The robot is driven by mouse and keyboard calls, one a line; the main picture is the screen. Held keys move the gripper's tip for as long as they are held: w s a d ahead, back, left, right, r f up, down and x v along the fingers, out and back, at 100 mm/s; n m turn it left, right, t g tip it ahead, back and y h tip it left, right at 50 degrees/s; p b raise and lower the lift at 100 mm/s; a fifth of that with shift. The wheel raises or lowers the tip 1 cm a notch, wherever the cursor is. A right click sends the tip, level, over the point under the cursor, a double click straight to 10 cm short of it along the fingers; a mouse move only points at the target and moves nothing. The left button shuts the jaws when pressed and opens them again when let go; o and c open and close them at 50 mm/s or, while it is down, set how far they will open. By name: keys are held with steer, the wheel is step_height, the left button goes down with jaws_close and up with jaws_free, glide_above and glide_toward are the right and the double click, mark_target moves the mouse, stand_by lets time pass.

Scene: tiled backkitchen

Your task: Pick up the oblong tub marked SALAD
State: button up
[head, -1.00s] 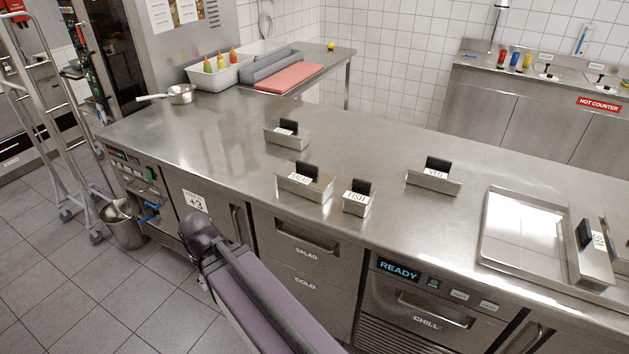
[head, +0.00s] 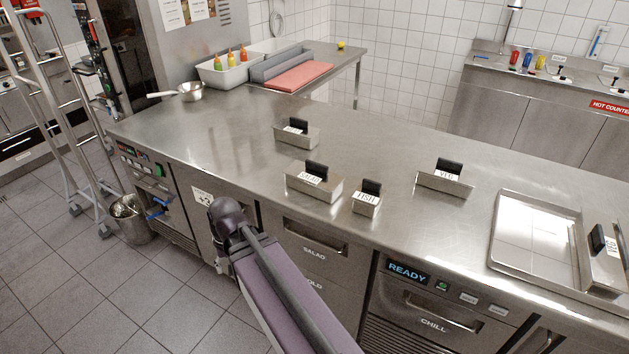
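The oblong steel tub marked SALAD (head: 328,195) sits on the steel counter (head: 225,145), left of the middle of its front part. It has a black upright handle block and a white label, small but seemingly reading SALAD. A smaller tub marked FISH (head: 366,207) stands close at its right, apart from it by a narrow gap. My arm (head: 275,290) rises from the bottom edge, in front of the counter drawers, with its dark joint lower left of the SALAD tub. My gripper cannot be made out; nothing of mine touches the tub.
Another labelled tub (head: 296,136) stands behind, and one (head: 444,183) to the right. A shallow tray (head: 497,232) with a tub (head: 606,275) beside it lies at far right. A pan (head: 190,93) sits at the back left. The counter's left part is clear.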

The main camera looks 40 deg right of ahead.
steer(key=w+d+r+m+t+y, duration=0.25)
steer(key=w+d+m, duration=0.35)
steer(key=d+m, duration=0.4)
steer(key=m+t, duration=1)
steer(key=m, duration=0.9)
glide_toward(323, 165)
steer(key=d, duration=0.1)
steer(key=shift+s+r+y, duration=0.2)
steer(key=shift+s+y, duration=0.05)
steer(key=shift+y, duration=0.2)
steer(key=shift+w, duration=0.1)
steer(key=shift+b+x, duration=1.6)
steer(key=shift+x, duration=2.65)
steer(key=shift+f, duration=0.15)
